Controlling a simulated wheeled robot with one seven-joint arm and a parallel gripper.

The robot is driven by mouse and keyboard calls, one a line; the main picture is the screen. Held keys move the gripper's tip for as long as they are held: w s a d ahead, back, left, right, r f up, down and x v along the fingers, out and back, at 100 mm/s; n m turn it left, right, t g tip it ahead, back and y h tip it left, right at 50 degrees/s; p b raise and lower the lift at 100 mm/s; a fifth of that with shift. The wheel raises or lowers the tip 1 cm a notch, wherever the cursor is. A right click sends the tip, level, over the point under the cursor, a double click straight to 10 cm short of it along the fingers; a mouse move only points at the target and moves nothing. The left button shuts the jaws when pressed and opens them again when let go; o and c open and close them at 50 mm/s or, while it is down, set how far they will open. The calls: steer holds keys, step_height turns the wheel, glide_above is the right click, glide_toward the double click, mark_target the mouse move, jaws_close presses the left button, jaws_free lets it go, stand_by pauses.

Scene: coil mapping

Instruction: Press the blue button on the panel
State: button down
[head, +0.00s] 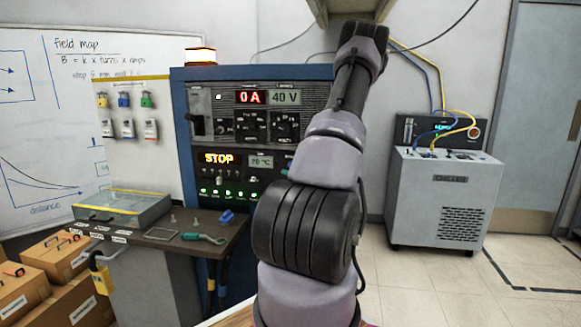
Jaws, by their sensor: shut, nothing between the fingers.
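The panel is the front of a blue-framed cabinet (183,120) in the middle of the head view. It carries a red "0 A" display (253,97), a "40 V" display (286,96), a "STOP" display (218,158), black knobs and a row of green lights (217,193). I cannot make out a blue button on it. My arm stands in front of the panel's right side and hides part of it. My gripper is not visible in this view.
Cardboard boxes (55,255) stand at left. A chiller (440,195) stands at right. The floor before it is clear.

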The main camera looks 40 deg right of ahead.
mark_target(286, 164)
steer(key=w+d, duration=0.4)
steer(key=d, duration=0.1)
steer(key=shift+w+d, duration=0.3)
steer(key=shift+w, duration=0.1)
steer(key=shift+w+d, duration=0.1)
stand_by(1.8)
steer(key=shift+w+d, duration=0.2)
steer(key=shift+w+d, duration=0.2)
steer(key=shift+d, duration=0.15)
stand_by(0.6)
steer(key=shift+a, duration=0.1)
steer(key=shift+s+a, duration=0.5)
steer(key=shift+a, duration=0.05)
stand_by(0.4)
steer(key=s+a, duration=0.3)
steer(key=shift+s+a, duration=0.15)
steer(key=shift+a, duration=0.25)
